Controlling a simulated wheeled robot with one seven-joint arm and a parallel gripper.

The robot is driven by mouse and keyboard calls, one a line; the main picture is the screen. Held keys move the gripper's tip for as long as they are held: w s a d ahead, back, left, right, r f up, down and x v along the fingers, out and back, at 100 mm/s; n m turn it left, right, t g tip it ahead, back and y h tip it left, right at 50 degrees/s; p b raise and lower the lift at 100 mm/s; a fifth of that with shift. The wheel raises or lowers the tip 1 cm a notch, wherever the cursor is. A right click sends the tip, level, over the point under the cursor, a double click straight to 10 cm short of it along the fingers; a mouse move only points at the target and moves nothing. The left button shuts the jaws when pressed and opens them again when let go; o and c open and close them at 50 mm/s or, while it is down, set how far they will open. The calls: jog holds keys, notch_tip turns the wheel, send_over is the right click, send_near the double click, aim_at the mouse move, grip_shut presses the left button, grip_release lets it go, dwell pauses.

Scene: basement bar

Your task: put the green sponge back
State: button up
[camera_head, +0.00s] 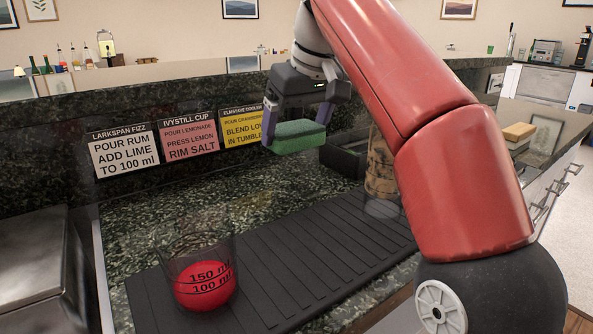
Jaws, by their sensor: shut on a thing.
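The green sponge (296,138) is in my gripper (291,135) in the head view, in the upper middle of the picture. My gripper is shut on it and points down, with one finger showing at each end. A dark open tray (343,161) stands on the counter behind and to the right of the sponge. Its inside is mostly hidden.
A glass with red liquid (205,286) stands on the black ribbed mat (300,265). A tall clear vessel with brown contents (380,165) stands at the mat's far end, partly behind my arm. Recipe cards (189,137) line the back ledge.

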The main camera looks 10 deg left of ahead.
aim_at(292, 184)
notch_tip(292, 184, down, 7)
jog(key=b, duration=0.3)
jog(key=shift+f, duration=0.35)
jog(key=shift+f, duration=0.25)
jog(key=o, duration=0.7)
jog(key=shift+b, duration=0.3)
jog(key=p+v, duration=0.3)
jog(key=v, duration=0.5)
jog(key=shift+w, duration=0.15)
